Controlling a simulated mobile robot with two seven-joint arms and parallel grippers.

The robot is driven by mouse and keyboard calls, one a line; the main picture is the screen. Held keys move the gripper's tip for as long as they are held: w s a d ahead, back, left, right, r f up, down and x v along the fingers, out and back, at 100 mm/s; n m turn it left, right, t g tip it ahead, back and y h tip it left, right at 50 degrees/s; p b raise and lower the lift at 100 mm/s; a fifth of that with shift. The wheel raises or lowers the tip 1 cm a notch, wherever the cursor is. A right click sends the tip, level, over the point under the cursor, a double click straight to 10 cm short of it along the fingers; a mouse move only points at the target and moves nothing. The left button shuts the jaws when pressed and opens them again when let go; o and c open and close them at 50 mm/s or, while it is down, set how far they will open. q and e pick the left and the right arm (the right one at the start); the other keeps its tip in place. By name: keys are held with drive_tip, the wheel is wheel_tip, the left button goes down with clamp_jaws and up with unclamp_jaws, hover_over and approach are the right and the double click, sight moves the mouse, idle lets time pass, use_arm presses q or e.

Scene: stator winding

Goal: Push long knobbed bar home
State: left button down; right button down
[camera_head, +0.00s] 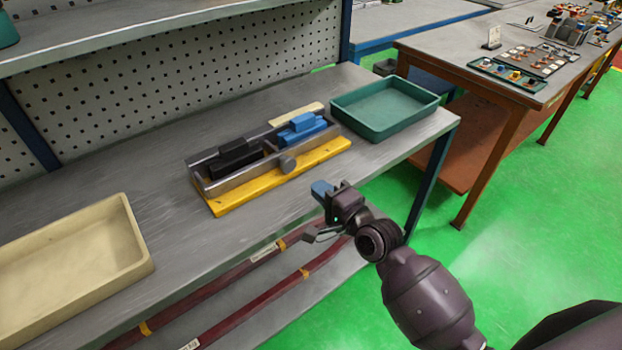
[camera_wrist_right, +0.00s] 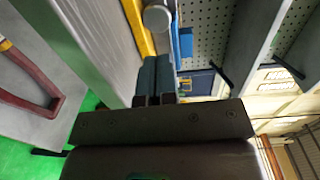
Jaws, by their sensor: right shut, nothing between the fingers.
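The long knobbed bar (camera_head: 245,178) is grey and lies along the front side of a yellow-based fixture (camera_head: 232,206) on the bench. Its round grey knob (camera_head: 287,163) sticks out toward the front; the knob also shows in the right wrist view (camera_wrist_right: 157,18). A black block (camera_head: 236,156) and a blue block (camera_head: 302,127) sit in the fixture behind the bar. My right gripper (camera_head: 321,189) is shut and empty, in front of the fixture near the bench edge. In the wrist view its fingertips (camera_wrist_right: 157,68) are together below the knob, apart from it. My left gripper is out of view.
A green tray (camera_head: 428,108) stands right of the fixture, and a cream tray (camera_head: 145,262) stands at the left. A perforated panel (camera_head: 200,70) rises behind the bench. Dark red rails (camera_head: 220,286) run below the front edge. Bench surface (camera_head: 175,230) is bare between the cream tray and fixture.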

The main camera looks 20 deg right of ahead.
drive_tip(key=shift+v, duration=2.65)
drive_tip(key=s+d+f+n+g+h, duration=0.2)
drive_tip(key=s+d+f+n+h, duration=0.1)
drive_tip(key=s+f+n, duration=0.4)
drive_tip(key=s+d+f+n+g+h, duration=0.3)
drive_tip(key=s+d+f+n, duration=0.2)
drive_tip(key=s+f, duration=0.5)
drive_tip(key=s+n, duration=0.2)
drive_tip(key=shift+s+n+h, duration=0.3)
drive_tip(key=shift+s+n, duration=0.05)
drive_tip(key=shift+n, duration=0.05)
drive_tip(key=shift+f, duration=0.1)
